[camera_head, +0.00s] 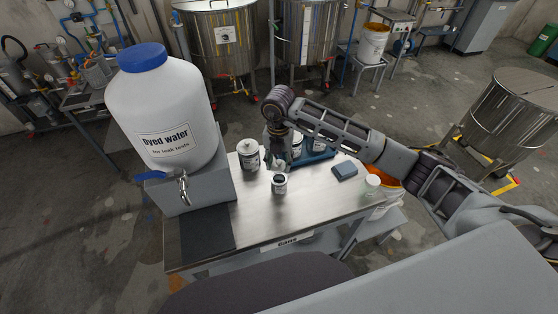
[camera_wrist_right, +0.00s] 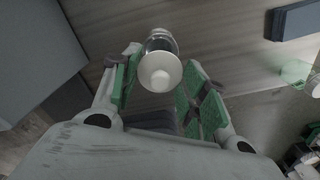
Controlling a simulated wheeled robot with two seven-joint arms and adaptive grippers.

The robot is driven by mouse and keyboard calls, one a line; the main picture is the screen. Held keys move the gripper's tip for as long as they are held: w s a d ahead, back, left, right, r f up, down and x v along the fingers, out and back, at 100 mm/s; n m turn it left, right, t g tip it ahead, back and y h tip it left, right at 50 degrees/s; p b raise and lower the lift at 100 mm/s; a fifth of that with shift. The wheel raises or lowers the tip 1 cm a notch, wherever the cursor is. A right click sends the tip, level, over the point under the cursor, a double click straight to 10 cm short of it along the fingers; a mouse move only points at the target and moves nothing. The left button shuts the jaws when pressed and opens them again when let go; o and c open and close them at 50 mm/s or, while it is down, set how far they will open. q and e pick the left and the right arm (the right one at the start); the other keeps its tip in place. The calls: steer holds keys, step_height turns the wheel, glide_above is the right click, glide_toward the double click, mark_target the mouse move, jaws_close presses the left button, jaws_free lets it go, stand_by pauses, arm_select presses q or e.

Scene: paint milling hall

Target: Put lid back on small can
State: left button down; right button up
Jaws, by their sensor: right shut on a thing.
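The small can (camera_head: 279,186), with a pale label, stands on the steel table near its middle. My right gripper (camera_head: 280,166) reaches down just behind its top. In the right wrist view a white round lid with a knob (camera_wrist_right: 160,78) is between the green-padded fingers of the right gripper (camera_wrist_right: 165,85), which is shut on it. The can body (camera_wrist_right: 160,40) shows directly beyond the lid. Whether the lid touches the can's rim cannot be told. My left gripper is not in view.
A larger white can (camera_head: 248,155) stands left of the gripper. A blue tray (camera_head: 322,156) holding containers is behind it. The dyed water tank (camera_head: 160,110) stands at left. The table front is clear.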

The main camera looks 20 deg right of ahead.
steer(key=shift+f+b, duration=0.45)
steer(key=shift+f, duration=0.4)
steer(key=shift+f+b, duration=0.7)
steer(key=shift+f, duration=0.6)
steer(key=shift+f+b, duration=0.7)
steer(key=shift+f, duration=0.3)
steer(key=shift+f+b, duration=0.15)
steer(key=shift+b, duration=0.25)
stand_by(0.9)
stand_by(0.3)
steer(key=o, duration=1.3)
steer(key=shift+c, duration=0.2)
steer(key=shift+r, duration=0.25)
